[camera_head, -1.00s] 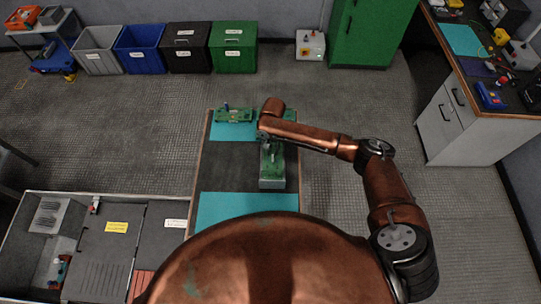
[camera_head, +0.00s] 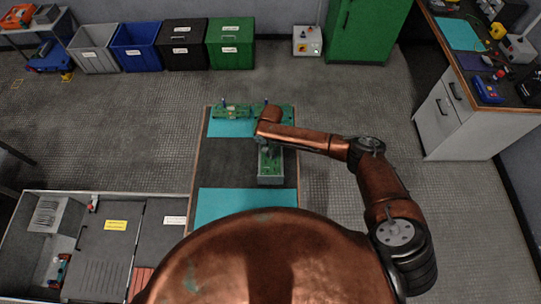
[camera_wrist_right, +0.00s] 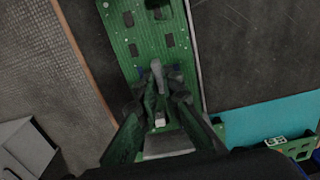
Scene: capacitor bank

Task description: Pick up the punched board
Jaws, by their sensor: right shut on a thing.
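The punched board (camera_wrist_right: 150,32) is a long green board with rectangular cut-outs and small holes. In the right wrist view it runs from the top edge down under my right gripper (camera_wrist_right: 157,98). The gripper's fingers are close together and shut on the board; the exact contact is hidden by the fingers. In the head view the board's green surface (camera_head: 270,161) shows just below my right wrist, above a grey block-like front. The wrist covers its far end and my right gripper's fingertips. I cannot tell whether the board is raised. My left gripper is not in view.
Another green board assembly (camera_head: 240,111) lies on the rear teal mat (camera_head: 232,129). A front teal mat (camera_head: 225,203) is partly hidden by my body.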

